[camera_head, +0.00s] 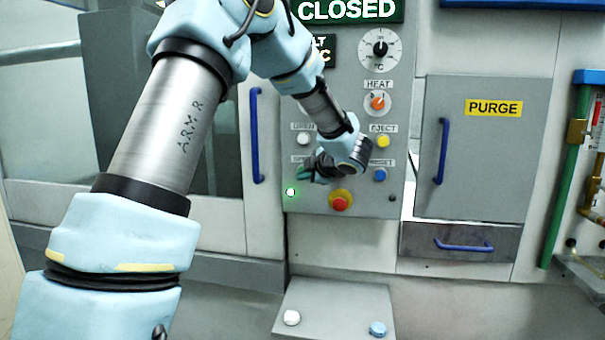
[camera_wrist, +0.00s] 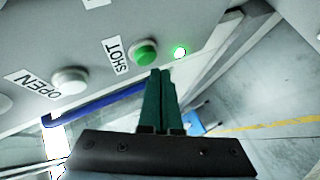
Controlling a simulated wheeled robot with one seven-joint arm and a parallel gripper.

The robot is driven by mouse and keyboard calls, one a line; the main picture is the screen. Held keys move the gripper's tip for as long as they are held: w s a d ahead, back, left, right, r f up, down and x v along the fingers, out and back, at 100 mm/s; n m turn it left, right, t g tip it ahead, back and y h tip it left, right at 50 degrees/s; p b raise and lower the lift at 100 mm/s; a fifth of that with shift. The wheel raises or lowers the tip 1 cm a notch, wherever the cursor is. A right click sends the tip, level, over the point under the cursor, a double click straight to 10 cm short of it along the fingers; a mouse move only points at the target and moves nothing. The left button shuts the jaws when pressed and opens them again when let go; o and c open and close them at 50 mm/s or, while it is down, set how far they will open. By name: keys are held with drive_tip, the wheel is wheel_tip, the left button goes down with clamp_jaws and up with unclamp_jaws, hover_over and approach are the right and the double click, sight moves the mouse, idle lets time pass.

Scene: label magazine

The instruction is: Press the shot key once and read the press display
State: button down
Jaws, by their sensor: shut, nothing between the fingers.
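The green shot key (camera_wrist: 146,52) sits on the grey panel beside its SHOT label (camera_wrist: 115,55) in the wrist view. My gripper (camera_wrist: 160,72) is shut and empty, its dark green fingertips together close to the key's edge. I cannot tell whether they touch it. In the head view my gripper (camera_head: 307,173) is at the panel's lower left and hides the key. A display at the top (camera_head: 348,10) reads CLOSED.
A lit green lamp (camera_head: 290,191) is near the key. A white OPEN button (camera_wrist: 70,80), yellow eject button (camera_head: 383,141), blue button (camera_head: 380,174) and red emergency-type knob (camera_head: 340,201) are nearby. Blue door handles (camera_head: 255,135) flank the panel.

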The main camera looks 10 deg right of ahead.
drive_tip(key=shift+w+d, duration=0.1)
drive_tip(key=shift+w, duration=0.05)
drive_tip(key=shift+w+d, duration=0.1)
drive_tip(key=shift+w, duration=0.1)
drive_tip(key=shift+w+d+p, duration=0.2)
drive_tip(key=shift+w+p, duration=0.25)
idle(0.9)
drive_tip(key=shift+s, duration=0.15)
drive_tip(key=shift+s+a, duration=0.4)
drive_tip(key=shift+s, duration=0.25)
drive_tip(key=shift+s, duration=0.1)
drive_tip(key=shift+s+a+b, duration=0.2)
drive_tip(key=shift+s+a, duration=0.15)
drive_tip(key=shift+s, duration=0.4)
drive_tip(key=shift+s+a+b, duration=0.2)
drive_tip(key=shift+s+a, duration=0.15)
drive_tip(key=shift+s, duration=0.35)
drive_tip(key=shift+s+a+b, duration=0.2)
drive_tip(key=shift+s+a, duration=0.15)
drive_tip(key=shift+s, duration=0.4)
drive_tip(key=shift+w, duration=0.1)
